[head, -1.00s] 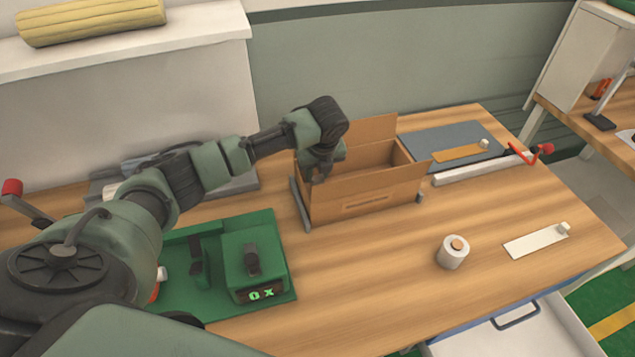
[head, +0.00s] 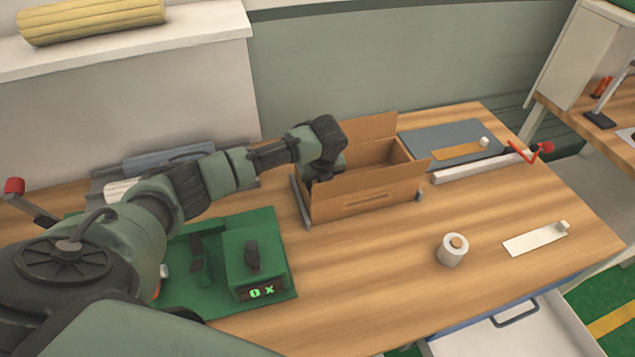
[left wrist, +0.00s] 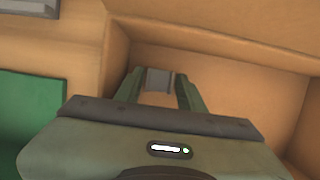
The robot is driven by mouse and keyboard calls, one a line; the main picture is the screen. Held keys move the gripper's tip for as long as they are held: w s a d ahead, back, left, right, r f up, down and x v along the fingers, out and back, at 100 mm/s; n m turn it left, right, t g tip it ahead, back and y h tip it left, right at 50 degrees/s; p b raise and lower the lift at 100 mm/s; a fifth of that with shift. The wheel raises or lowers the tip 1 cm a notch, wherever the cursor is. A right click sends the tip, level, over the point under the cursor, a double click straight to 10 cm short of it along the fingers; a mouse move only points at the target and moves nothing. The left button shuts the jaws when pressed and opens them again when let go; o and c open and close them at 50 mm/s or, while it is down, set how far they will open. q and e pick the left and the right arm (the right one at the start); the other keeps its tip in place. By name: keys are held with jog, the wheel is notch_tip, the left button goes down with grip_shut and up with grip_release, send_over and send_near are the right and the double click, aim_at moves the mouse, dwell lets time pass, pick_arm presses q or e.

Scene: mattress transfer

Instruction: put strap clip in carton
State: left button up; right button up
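The open cardboard carton (head: 368,192) stands on the wooden bench with its flaps up. My left gripper (left wrist: 158,88) reaches down into its left end, and the carton's near wall hides the fingertips in the head view. In the left wrist view a small grey piece (left wrist: 158,80), which looks like the strap clip, sits between the fingertips, with a finger against each side. The carton's inner walls (left wrist: 225,70) surround the fingers. Whether the piece touches the carton floor cannot be told. My right gripper is in neither view.
A green fixture (head: 275,222) with a lit display is left of the carton. A white roll (head: 452,250) and a pale strip (head: 530,243) lie right of it. A blue-grey mat (head: 425,142) and a white bar (head: 470,170) lie behind.

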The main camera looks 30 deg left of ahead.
pick_arm(q)
jog(key=v, duration=1.2)
jog(key=shift+r+b, duration=0.15)
jog(key=shift+b, duration=0.3)
